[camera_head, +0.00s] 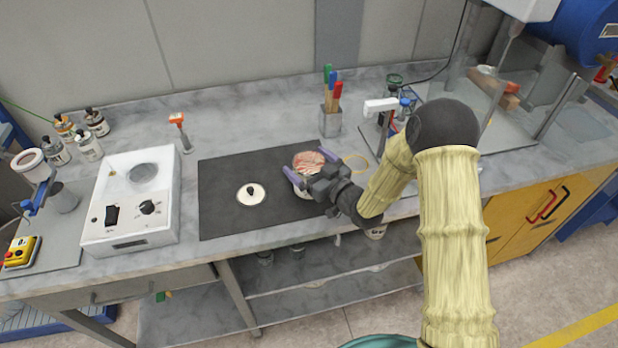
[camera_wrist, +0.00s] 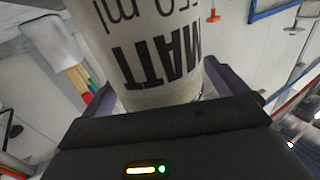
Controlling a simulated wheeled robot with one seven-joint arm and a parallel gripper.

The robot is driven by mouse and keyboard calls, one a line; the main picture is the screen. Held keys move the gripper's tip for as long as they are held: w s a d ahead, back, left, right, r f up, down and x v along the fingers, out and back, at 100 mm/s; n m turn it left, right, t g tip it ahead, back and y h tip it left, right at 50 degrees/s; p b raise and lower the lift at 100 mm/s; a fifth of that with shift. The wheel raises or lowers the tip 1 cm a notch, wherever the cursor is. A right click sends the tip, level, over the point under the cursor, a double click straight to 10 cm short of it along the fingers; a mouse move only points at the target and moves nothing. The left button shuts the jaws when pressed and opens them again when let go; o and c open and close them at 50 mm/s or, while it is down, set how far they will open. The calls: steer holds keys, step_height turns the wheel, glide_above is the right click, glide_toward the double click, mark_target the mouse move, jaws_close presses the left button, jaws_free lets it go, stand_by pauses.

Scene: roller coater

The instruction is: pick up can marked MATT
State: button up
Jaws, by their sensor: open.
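The can marked MATT (camera_wrist: 155,50) fills the top middle of the wrist view, a pale can with dark upside-down lettering. It stands on the black mat (camera_head: 222,180) in the head view, where its open top (camera_head: 308,161) shows a pinkish, streaked surface. My gripper (camera_head: 302,179) is open with its purple fingers on either side of the can. In the wrist view the fingers (camera_wrist: 160,92) flank the can; whether they touch it cannot be told. The can's lower part is partly hidden by my gripper.
A round white lid (camera_head: 251,194) with a dark knob lies on the mat. A white device (camera_head: 133,202) stands left of it. A cup of coloured-handled tools (camera_head: 331,120) stands behind the can. A yellow ring (camera_head: 355,162) lies to its right. Small bottles (camera_head: 88,147) stand at the far left.

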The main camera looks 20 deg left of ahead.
steer(key=c, duration=1.8)
steer(key=shift+r, duration=0.15)
step_height(320, 180, up, 10)
steer(key=b, duration=0.1)
